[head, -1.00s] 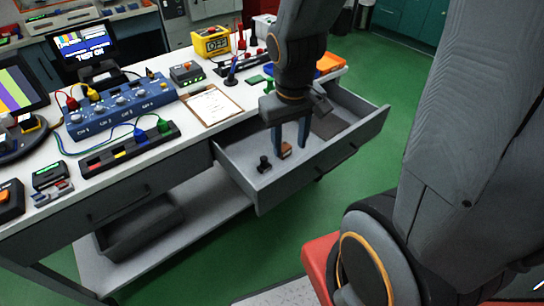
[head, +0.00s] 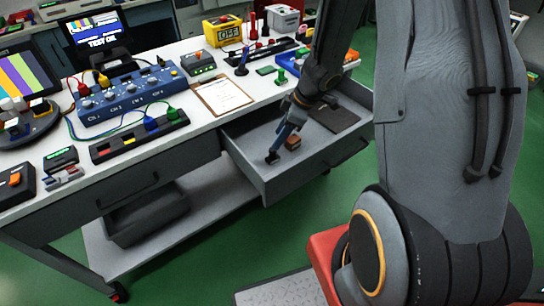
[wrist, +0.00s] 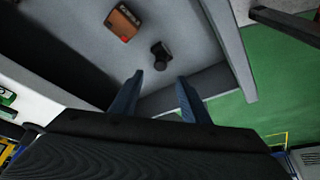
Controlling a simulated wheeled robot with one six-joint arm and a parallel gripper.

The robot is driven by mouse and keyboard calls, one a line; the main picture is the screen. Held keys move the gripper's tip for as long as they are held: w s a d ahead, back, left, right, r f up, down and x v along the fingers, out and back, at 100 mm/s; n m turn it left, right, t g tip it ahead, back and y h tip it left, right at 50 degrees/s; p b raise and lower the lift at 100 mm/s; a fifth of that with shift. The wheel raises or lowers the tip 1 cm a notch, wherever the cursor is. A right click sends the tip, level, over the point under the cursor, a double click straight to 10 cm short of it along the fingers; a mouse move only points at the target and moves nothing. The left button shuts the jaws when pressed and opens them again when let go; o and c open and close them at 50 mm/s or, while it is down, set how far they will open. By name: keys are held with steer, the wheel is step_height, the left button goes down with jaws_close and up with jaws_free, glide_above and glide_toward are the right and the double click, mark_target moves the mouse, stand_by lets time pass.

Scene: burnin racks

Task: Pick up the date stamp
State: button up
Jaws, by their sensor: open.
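Two small items lie in the open drawer (head: 245,163). One is a black item with a knob-like top (head: 271,157), which looks like the date stamp. In the wrist view, this black item (wrist: 161,54) is just beyond my fingertips, in line with the gap between them. In the head view my gripper (head: 276,150) slants down to the black item; contact cannot be told.
The drawer's walls stand around the items, and a dark flat pad (head: 335,119) lies at its right end. The white bench top (head: 205,122) above holds a clipboard (head: 222,96), a blue instrument (head: 125,93) and several other devices.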

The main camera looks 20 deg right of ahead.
mark_target(273, 155)
steer(key=shift+s+b+x, duration=0.25)
steer(key=shift+b+x, duration=0.05)
steer(key=shift+x, duration=0.9)
steer(key=x, duration=0.5)
steer(key=shift+w+d+f+b, duration=0.15)
steer(key=shift+d+f+b, duration=0.05)
steer(key=shift+f+b, duration=0.25)
jaws_close()
